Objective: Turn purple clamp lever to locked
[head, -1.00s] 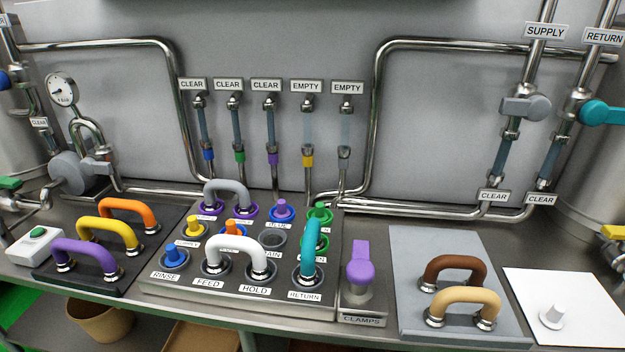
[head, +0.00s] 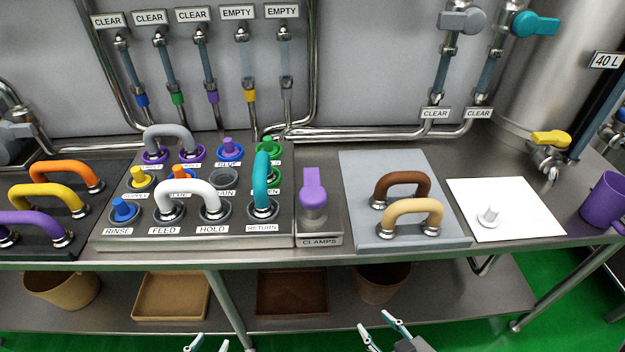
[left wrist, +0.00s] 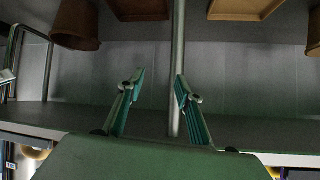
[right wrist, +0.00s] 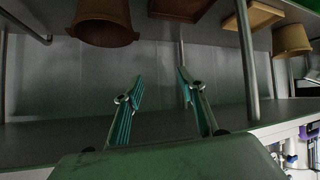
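The purple clamp lever (head: 313,187) stands on the small metal block labelled CLAMPS (head: 320,235), right of the fitting panel. Its handle points away, toward the back wall. My left gripper (head: 206,343) is at the bottom edge of the head view, below the table front, and its fingers are apart in the left wrist view (left wrist: 156,88). My right gripper (head: 377,326) is below the table edge, a little right of the lever. Its fingers are apart and empty in the right wrist view (right wrist: 158,88). Neither gripper touches the lever.
The panel (head: 110,243) left of the lever carries a white hose (head: 188,190), a teal hose (head: 261,180) and several caps. A grey mat (head: 352,220) with brown and tan handles lies right. A white sheet (head: 535,222) and purple mug (head: 603,198) are further right. Bins stand on the lower shelf.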

